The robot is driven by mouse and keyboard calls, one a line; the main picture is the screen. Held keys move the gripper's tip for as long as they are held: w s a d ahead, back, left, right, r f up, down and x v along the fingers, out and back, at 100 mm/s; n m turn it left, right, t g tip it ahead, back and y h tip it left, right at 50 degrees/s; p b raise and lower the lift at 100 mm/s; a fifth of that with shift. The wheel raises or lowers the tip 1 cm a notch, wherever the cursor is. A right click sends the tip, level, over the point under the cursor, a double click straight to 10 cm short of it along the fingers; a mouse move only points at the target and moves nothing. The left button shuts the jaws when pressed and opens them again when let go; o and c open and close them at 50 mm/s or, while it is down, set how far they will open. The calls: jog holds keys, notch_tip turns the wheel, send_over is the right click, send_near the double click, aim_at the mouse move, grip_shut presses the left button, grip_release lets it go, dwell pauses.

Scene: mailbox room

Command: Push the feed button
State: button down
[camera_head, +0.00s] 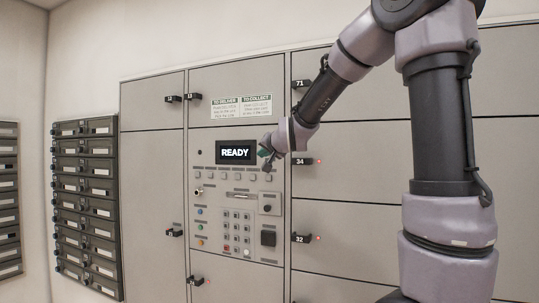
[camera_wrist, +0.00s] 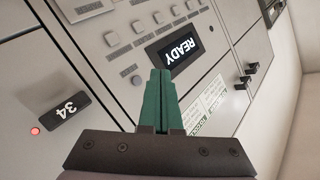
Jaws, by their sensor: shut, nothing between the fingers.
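A grey control panel (camera_head: 215,218) carries a black screen (camera_head: 236,152) reading READY, upside down in the wrist view (camera_wrist: 173,46). A row of small square buttons (camera_head: 224,175) runs below the screen. The row also shows in the wrist view (camera_wrist: 138,26). In the head view my gripper (camera_head: 264,152) is at the screen's right edge, above the row's right end. I cannot tell whether it touches the panel.
Below the row are a keypad (camera_head: 237,230), a slot (camera_head: 238,195) and a black square (camera_head: 268,238). Locker doors (camera_head: 345,220) with numbered black latches stand to the right. Dark mailboxes (camera_head: 88,200) line the left wall. An instruction label (camera_head: 242,106) is above the screen.

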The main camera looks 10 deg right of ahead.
jog(key=shift+w+a+r+t, duration=0.1)
jog(key=shift+w+a+t, duration=0.15)
jog(key=shift+w+a, duration=0.25)
jog(key=shift+w+a+r+t, duration=0.1)
jog(key=shift+w+a+t, duration=0.15)
jog(key=shift+w, duration=0.3)
jog(key=shift+w, duration=0.1)
jog(key=w+d, duration=0.5)
jog(key=w, duration=0.2)
jog(key=shift+d, duration=0.2)
dwell(1.4)
jog(key=shift+w+d, duration=0.15)
jog(key=shift+w, duration=0.15)
jog(key=shift+w+d, duration=0.2)
jog(key=shift+w, duration=0.15)
dwell(0.7)
jog(key=shift+s, duration=0.15)
jog(key=shift+s+a, duration=0.45)
jog(key=shift+s, duration=0.1)
